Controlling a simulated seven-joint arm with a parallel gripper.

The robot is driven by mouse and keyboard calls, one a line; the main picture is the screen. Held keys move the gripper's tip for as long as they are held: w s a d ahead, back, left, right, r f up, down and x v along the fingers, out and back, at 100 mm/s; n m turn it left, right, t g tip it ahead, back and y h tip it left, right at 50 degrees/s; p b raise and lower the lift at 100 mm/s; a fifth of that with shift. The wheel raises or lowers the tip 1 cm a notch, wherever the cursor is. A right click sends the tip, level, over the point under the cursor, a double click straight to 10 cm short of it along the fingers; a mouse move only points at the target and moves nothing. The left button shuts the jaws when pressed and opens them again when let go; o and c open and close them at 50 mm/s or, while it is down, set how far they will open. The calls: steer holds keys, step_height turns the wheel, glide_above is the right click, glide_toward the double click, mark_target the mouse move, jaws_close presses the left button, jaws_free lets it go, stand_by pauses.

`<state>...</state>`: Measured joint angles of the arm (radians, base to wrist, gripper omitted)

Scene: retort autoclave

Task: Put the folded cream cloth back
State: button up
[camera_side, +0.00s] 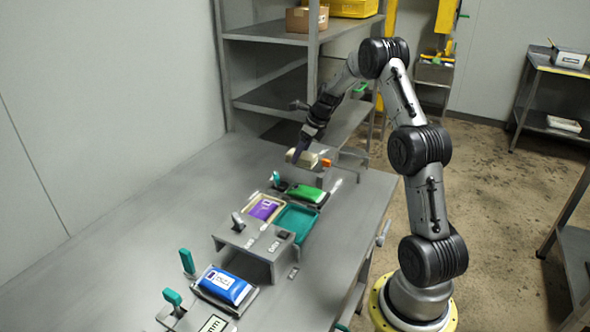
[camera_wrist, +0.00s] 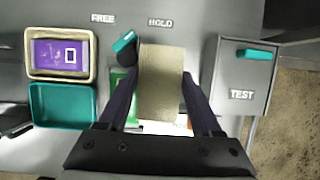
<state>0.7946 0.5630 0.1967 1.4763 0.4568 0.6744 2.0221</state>
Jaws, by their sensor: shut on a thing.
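The folded cream cloth (camera_wrist: 162,85) is between the fingers of my gripper (camera_wrist: 160,112) in the wrist view. It is a flat, long bundle and hides part of what lies beneath it. In the side view, my gripper (camera_side: 303,147) points down at the far end of the bench, with the cream cloth (camera_side: 301,159) at its fingertips. The cloth appears to be above the fixtures near the HOLD label (camera_wrist: 160,22); its exact height is hard to tell. My gripper is shut on it.
A purple pouch (camera_side: 263,209) lies in a cream tray beside an empty teal tray (camera_wrist: 62,118). A grey TEST box (camera_wrist: 243,80) stands right of the cloth. Bare bench (camera_side: 150,210) lies left.

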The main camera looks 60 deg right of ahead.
steer(key=w+d+f, duration=0.1)
steer(key=f, duration=0.1)
steer(key=w+d+f, duration=0.1)
steer(key=f, duration=0.1)
steer(key=w+d+f, duration=0.1)
steer(key=w+f, duration=0.1)
steer(key=shift+d+f, duration=0.1)
steer(key=shift+s+f, duration=0.1)
steer(key=shift+f, duration=1.25)
steer(key=shift+f, duration=0.2)
steer(key=o, duration=1.2)
steer(key=shift+r, duration=0.1)
